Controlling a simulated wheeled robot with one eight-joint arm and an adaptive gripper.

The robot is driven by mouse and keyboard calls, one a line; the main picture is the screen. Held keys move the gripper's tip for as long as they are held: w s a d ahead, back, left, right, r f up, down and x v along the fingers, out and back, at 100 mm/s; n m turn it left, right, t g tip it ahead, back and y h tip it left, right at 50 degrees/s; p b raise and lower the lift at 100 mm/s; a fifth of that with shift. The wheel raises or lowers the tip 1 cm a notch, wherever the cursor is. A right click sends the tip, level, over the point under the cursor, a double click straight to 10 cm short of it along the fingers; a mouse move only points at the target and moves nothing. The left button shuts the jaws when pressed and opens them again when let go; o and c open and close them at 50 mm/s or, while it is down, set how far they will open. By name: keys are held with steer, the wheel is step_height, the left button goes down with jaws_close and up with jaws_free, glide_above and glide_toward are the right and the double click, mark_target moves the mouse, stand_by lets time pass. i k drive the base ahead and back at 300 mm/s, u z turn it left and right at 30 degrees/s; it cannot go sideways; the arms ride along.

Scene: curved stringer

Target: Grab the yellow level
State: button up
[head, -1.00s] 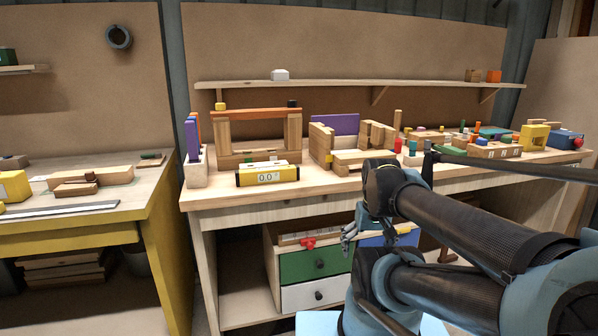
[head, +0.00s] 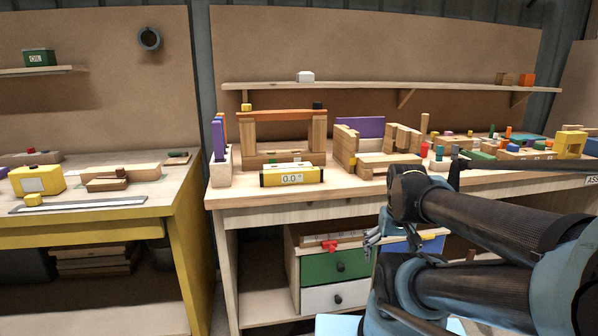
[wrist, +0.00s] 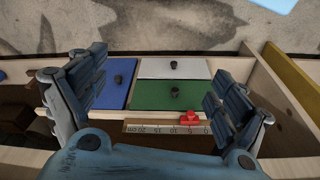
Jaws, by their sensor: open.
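The yellow level (head: 291,176) has dark ends and a white display reading about 0.0. It lies on the front part of the wooden workbench top, before a wooden block frame with an orange bar. My gripper (head: 372,238) is in front of the bench, below the top's edge and right of the level. In the wrist view my gripper (wrist: 156,95) has its two fingers wide apart with nothing between them. The level is not in the wrist view.
Green, white and blue drawers stand under the workbench (head: 400,191), with a ruler (wrist: 160,128) and red clamp (wrist: 190,119) above them. Wooden blocks (head: 385,150) stand right of the level. A yellow-legged table (head: 185,240) is at left, across a gap.

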mark_target(292, 177)
steer(key=z, duration=0.05)
steer(key=k, duration=0.5)
steer(key=z, duration=1.25)
steer(key=i, duration=0.8)
steer(key=u, duration=1.4)
